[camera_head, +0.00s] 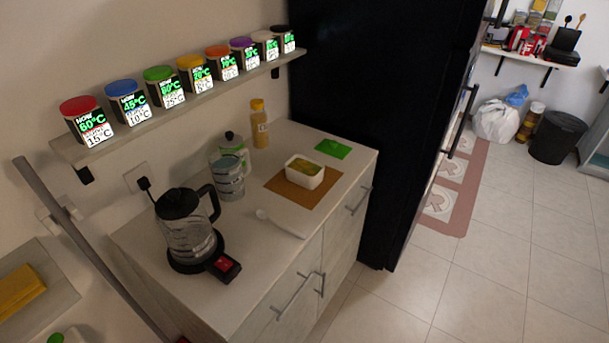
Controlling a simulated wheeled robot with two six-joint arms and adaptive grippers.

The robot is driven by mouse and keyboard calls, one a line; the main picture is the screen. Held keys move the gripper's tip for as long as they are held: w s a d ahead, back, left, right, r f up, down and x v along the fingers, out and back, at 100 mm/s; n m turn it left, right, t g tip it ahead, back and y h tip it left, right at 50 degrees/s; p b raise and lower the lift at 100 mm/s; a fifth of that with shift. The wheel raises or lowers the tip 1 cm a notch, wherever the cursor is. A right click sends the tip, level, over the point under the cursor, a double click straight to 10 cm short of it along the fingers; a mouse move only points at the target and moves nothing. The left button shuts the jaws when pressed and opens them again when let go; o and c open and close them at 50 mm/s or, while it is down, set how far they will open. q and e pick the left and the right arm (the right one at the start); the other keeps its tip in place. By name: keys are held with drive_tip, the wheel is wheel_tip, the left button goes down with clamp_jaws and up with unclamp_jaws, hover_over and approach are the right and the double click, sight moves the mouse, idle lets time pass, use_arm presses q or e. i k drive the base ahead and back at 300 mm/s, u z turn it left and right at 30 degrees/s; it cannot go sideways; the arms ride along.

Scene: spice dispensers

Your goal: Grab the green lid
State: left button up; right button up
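A flat green lid (333,148) lies on the counter at its back right, near the black fridge. It is beside a white rectangular container (305,172) with yellow contents, which stands open on a brown mat (290,191). Another green lid (158,73) tops a spice dispenser (164,91) on the wall shelf, third from the left. Nothing touches the flat green lid. Neither of my grippers shows in the head view.
The counter (245,290) also bears a kettle (187,235) on its base, a glass jar (229,178), a yellow bottle (259,125) and a white spoon (283,223). The shelf (190,103) with several dispensers overhangs the back. The black fridge (375,100) borders the right. Floor at right is open.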

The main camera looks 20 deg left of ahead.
sight(330, 147)
drive_tip(key=z, duration=0.55)
drive_tip(key=k, duration=0.65)
drive_tip(key=z, duration=0.85)
drive_tip(key=i, duration=3.1)
drive_tip(key=u, duration=0.55)
drive_tip(key=i, duration=0.95)
drive_tip(key=u, duration=1.75)
drive_tip(key=i, duration=0.95)
drive_tip(key=u, duration=0.8)
